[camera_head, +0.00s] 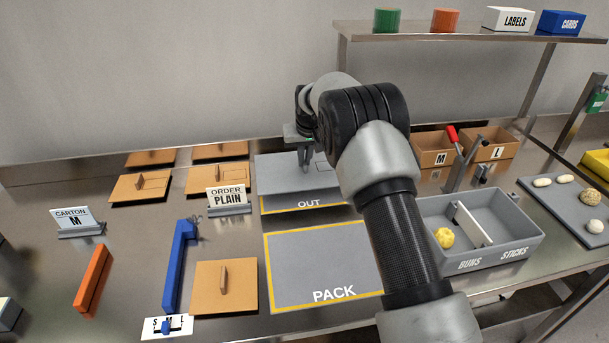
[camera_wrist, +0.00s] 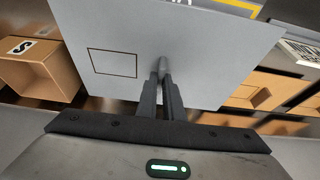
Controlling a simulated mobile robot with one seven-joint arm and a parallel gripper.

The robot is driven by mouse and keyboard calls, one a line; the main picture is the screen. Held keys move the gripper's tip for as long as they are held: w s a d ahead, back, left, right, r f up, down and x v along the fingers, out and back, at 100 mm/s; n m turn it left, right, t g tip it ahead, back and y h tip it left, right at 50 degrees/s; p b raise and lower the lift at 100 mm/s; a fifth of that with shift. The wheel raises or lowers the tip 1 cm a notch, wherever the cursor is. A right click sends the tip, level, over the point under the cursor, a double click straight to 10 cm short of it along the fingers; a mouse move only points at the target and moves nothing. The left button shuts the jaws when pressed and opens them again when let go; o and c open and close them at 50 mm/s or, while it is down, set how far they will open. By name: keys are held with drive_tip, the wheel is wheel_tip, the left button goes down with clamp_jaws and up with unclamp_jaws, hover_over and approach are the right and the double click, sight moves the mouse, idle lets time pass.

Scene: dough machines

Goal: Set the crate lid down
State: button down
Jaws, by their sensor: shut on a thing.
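The crate lid (camera_head: 285,176) is a flat grey plate in the head view, covering the far part of the OUT mat (camera_head: 270,207). I cannot tell whether it touches the mat or hangs above it. My gripper (camera_head: 304,160) is over the lid, fingers pointing down. The wrist view shows the fingers (camera_wrist: 160,88) shut on the small upright handle (camera_wrist: 162,66) in the lid's middle. The lid (camera_wrist: 120,25) there is plain grey with a thin dark rectangle outline. The open grey crate (camera_head: 490,262), marked BUNS and STICKS, stands to the right, with a yellow piece inside.
The PACK mat (camera_head: 318,262) in front is bare where visible; my arm hides its right side. Several brown carton lids (camera_head: 225,285) lie to the left, near the ORDER PLAIN sign (camera_head: 228,197). Open cartons (camera_head: 434,148) stand behind the crate. A shelf (camera_head: 470,30) runs above.

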sight(305, 172)
drive_tip(key=shift+f, duration=2.55)
drive_tip(key=shift+f, duration=0.25)
drive_tip(key=c, duration=1.9)
unclamp_jaws()
drive_tip(key=shift+r, duration=0.1)
